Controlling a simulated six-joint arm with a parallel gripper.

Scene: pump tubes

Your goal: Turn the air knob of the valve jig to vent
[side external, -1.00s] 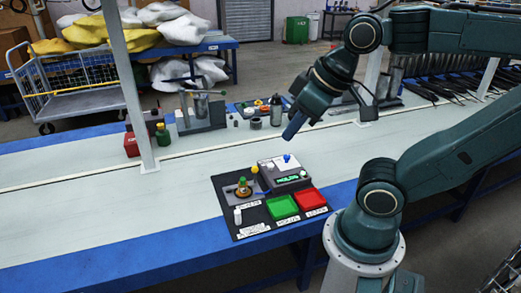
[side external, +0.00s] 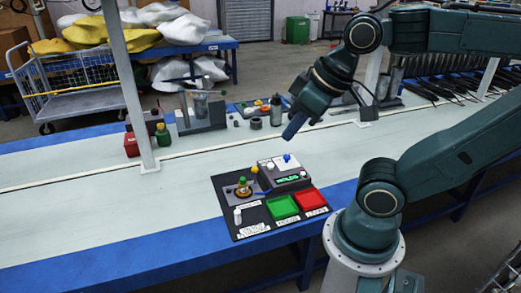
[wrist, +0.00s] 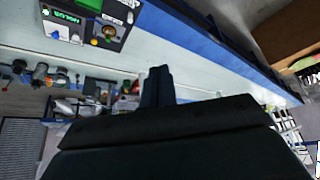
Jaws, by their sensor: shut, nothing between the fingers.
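On a black mat (side external: 228,209) stands a grey box (side external: 285,175) with a green-lit display, a white knob and a blue knob (side external: 287,157) on top. Beside it is a grey plate fixture (side external: 236,192) with a green-topped part and an orange-brown ring. I cannot tell which of these is the air knob, nor its setting. The mat's units also show at the upper left of the wrist view, with the display (wrist: 66,18). My gripper (side external: 292,130) is shut and empty, above the bench behind the box and apart from it; its fingers (wrist: 158,72) show in the wrist view.
A green tray (side external: 283,207) and a red tray (side external: 311,199) sit at the mat's front right, and a white bottle (side external: 237,216) at its left. A metal post (side external: 130,90) rises from the bench. The bench (side external: 90,205) left of the mat is clear.

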